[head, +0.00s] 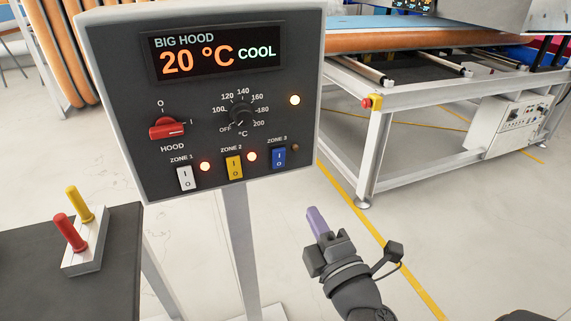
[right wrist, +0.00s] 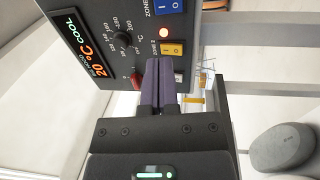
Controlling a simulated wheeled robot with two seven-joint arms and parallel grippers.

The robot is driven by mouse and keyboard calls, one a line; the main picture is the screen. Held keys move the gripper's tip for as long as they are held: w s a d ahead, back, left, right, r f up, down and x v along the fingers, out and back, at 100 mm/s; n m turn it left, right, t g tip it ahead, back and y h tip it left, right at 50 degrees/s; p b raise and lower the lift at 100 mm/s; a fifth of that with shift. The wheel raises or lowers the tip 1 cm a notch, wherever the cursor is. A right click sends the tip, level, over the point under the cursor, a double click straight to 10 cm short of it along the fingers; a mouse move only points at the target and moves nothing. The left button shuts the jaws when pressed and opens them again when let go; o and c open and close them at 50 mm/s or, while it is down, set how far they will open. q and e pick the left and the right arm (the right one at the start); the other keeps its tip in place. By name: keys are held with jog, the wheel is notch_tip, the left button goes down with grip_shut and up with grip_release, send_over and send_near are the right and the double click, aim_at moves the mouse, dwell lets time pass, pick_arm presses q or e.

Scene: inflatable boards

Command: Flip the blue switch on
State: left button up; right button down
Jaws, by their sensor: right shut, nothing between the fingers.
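The blue switch (head: 279,157) is at the lower right of the grey control panel (head: 209,140), under the label ZONE 3. The small lamp (head: 295,147) beside it is dark. It also shows at the top edge of the right wrist view (right wrist: 168,7), partly cut off. My right gripper (head: 314,212) is shut with its purple fingers together and empty. It is below and to the right of the blue switch, apart from the panel. In the right wrist view its fingertips (right wrist: 159,62) point toward the panel's lower edge. My left gripper is not in view.
A white switch (head: 186,178) and a yellow switch (head: 234,167) sit left of the blue one, with lit red lamps. A red knob (head: 167,128) and a dial (head: 241,116) are above. A dark table (head: 100,290) with red and yellow handles stands at left.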

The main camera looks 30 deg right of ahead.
send_near(280, 155)
jog(key=x, duration=0.7)
jog(key=shift+w+d, duration=0.1)
jog(key=shift+w, duration=0.1)
